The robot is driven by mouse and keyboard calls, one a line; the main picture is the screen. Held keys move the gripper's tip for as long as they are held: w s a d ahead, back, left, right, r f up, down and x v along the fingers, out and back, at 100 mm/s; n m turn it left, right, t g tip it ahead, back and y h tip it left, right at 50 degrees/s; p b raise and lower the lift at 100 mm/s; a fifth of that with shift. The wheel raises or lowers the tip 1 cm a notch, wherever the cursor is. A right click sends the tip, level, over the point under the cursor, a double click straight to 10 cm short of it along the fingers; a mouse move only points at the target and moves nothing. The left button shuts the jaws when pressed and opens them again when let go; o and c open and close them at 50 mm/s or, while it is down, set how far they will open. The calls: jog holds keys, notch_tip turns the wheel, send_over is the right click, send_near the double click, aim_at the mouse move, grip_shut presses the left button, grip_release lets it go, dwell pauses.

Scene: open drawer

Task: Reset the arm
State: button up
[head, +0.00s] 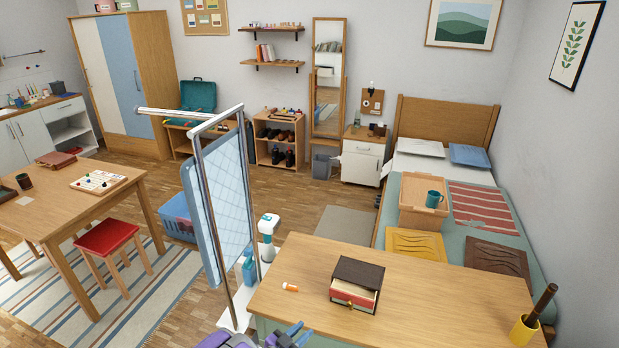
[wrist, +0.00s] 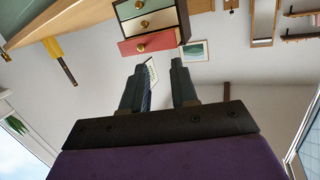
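My gripper (head: 298,333) is at the bottom edge of the head view, in front of the wooden table and apart from the small drawer box. In the wrist view my gripper (wrist: 158,75) has its two dark fingers apart, with nothing held between them. The dark brown drawer box (head: 357,272) stands on the table with its red-fronted drawer (head: 350,304) pulled out. The wrist view appears upside down. There the red drawer (wrist: 148,43) with a brass knob sticks out past the white and green ones, beyond the fingertips.
The wooden table (head: 430,297) also bears an orange-and-white small item (head: 290,287) and a yellow cup (head: 523,331) with a dark stick in it. The tabletop around the box is mostly clear.

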jog(key=w+a+r+n+g+y, duration=0.2)
jog(key=w+a+r+y, duration=0.5)
jog(key=r, duration=0.3)
jog(key=s+d+r+n+g+y, duration=0.25)
jog(key=s+r+y, duration=0.4)
jog(key=r, duration=0.55)
jog(key=s+d+r+n+g+h, duration=0.1)
jog(key=s+d+r+g, duration=0.2)
jog(key=s+d, duration=0.4)
jog(key=s+d+r+n+g+h, duration=0.1)
jog(key=s+d, duration=0.6)
jog(key=s, duration=1.2)
jog(key=s+d+r+n+g+h, duration=0.1)
jog(key=s+d+r+g, duration=0.4)
jog(key=s, duration=0.8)
jog(key=shift+s+d+r+n+g, duration=0.35)
jog(key=shift+d+n, duration=0.3)
jog(key=shift+d, duration=0.55)
jog(key=shift+f, duration=0.1)
